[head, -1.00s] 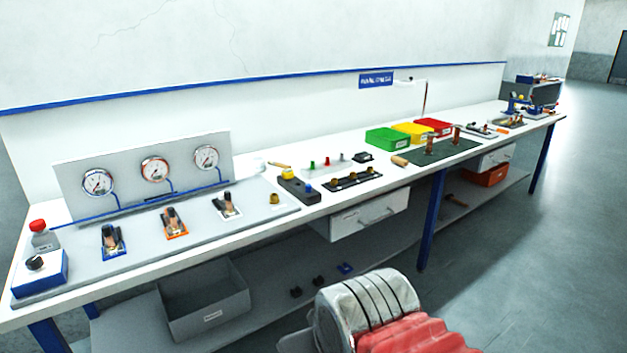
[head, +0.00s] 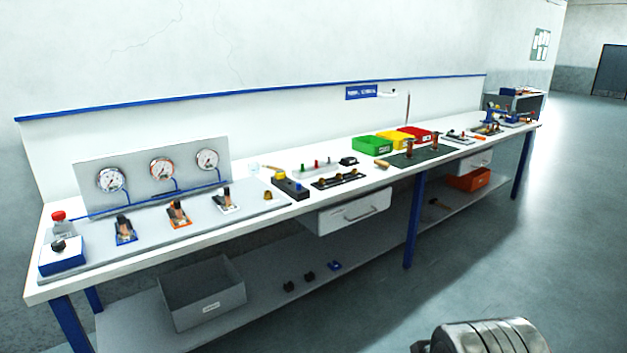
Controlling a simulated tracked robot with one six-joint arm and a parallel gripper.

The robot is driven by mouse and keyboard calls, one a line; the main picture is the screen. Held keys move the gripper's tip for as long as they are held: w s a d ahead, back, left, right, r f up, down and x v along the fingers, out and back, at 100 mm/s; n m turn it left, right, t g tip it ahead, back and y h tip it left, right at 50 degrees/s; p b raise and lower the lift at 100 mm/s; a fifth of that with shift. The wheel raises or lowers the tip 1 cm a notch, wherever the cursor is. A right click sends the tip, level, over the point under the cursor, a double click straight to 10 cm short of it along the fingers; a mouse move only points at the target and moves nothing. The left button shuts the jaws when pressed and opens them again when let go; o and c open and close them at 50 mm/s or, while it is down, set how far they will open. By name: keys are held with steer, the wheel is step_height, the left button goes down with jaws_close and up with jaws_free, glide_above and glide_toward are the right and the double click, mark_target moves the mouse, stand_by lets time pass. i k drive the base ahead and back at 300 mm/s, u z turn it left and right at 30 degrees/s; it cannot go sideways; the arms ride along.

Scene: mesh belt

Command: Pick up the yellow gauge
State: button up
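I cannot make out a gauge that is clearly yellow. Small items at the bench's far right end are too small to identify. My gripper is not in view; only a silver part of my arm shows at the bottom right.
A grey crate (head: 203,290) sits on the lower shelf. The floor to the right is clear.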

mark_target(280, 174)
steer(key=z, duration=0.25)
steer(key=i, duration=1.8)
steer(key=u, duration=0.6)
steer(key=i, duration=0.7)
steer(key=u, duration=0.85)
steer(key=i, duration=0.7)
steer(key=u, duration=0.45)
